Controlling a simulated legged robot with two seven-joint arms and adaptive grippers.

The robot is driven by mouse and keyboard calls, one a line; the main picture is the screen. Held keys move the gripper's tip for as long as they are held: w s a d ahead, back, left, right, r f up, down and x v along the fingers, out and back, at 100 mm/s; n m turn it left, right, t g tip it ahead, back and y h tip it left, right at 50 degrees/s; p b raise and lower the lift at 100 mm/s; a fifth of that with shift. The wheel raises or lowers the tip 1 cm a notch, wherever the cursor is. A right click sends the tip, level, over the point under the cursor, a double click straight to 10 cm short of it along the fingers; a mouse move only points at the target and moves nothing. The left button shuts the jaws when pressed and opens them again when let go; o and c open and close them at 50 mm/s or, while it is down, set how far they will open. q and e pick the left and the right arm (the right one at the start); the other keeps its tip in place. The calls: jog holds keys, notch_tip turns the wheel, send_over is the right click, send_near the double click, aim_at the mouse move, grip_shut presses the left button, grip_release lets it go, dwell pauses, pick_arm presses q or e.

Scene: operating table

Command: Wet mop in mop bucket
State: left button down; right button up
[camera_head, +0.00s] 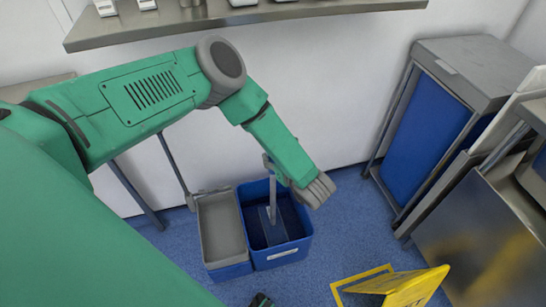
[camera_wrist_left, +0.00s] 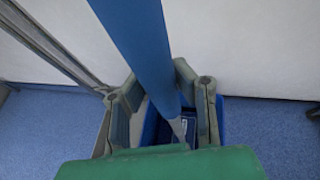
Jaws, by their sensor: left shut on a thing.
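The mop stands with its grey lower shaft (camera_head: 272,196) going down into the blue bucket (camera_head: 306,243) in the head view. Its flat head (camera_head: 267,222) is low inside the bucket; whether it touches the bottom or any water I cannot tell. In the left wrist view the blue mop handle (camera_wrist_left: 140,45) runs between the fingers of my left gripper (camera_wrist_left: 160,100), which is shut on it. In the head view this gripper (camera_head: 275,170) is above the bucket, and my forearm hides the upper handle.
A grey tray-like compartment (camera_head: 203,232) adjoins the bucket on the left. A yellow floor sign (camera_head: 415,287) lies at the lower right. A blue-sided cabinet (camera_head: 425,135) and a steel cart (camera_head: 470,225) stand on the right. A shelf (camera_head: 240,17) overhangs at the top.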

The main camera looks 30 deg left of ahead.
notch_tip(320, 180, up, 18)
jog(key=p, duration=1.6)
jog(key=shift+f+p, duration=0.25)
jog(key=shift+p, duration=0.1)
